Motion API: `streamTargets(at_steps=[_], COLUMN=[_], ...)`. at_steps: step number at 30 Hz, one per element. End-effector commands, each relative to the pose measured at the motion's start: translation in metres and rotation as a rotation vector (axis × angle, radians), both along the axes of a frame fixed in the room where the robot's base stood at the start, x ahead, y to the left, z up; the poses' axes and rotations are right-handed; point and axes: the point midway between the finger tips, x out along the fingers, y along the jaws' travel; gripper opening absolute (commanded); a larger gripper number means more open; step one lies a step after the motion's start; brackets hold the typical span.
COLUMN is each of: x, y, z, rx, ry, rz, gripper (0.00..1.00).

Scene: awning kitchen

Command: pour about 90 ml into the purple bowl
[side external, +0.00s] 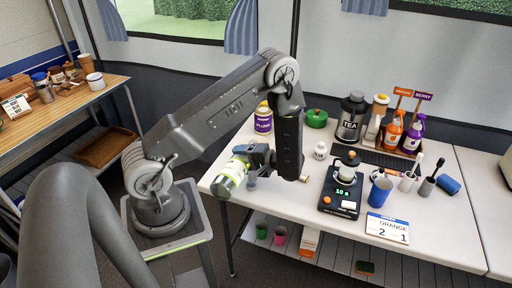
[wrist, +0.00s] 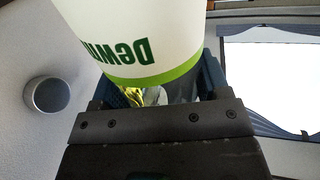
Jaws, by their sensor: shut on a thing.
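My gripper (side external: 248,160) is shut on a white bottle with green bands (side external: 230,176), left of my wrist over the table's left end. The bottle is steeply tilted, its lower end toward the lower left. In the wrist view the bottle (wrist: 140,40) shows close up with upside-down green lettering, and my gripper (wrist: 158,94) is partly hidden behind it. A small round grey vessel (wrist: 47,95) stands apart to the left in that view. A small greyish vessel (side external: 252,182) shows under my gripper in the side view. I cannot make out a plainly purple bowl, nor any stream of liquid.
A black scale (side external: 341,194) with a jar on it stands right of my gripper. A purple-labelled can (side external: 263,118) stands behind.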

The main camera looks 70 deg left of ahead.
Motion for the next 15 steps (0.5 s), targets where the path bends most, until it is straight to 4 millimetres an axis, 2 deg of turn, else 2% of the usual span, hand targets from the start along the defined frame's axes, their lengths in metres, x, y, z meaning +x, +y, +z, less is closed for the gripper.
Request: streamTargets(at_steps=[15], x=[-0.0002], y=[-0.0001], z=[0.0056], rx=[-0.035], ry=[0.035], rz=[0.000], gripper=[0.24])
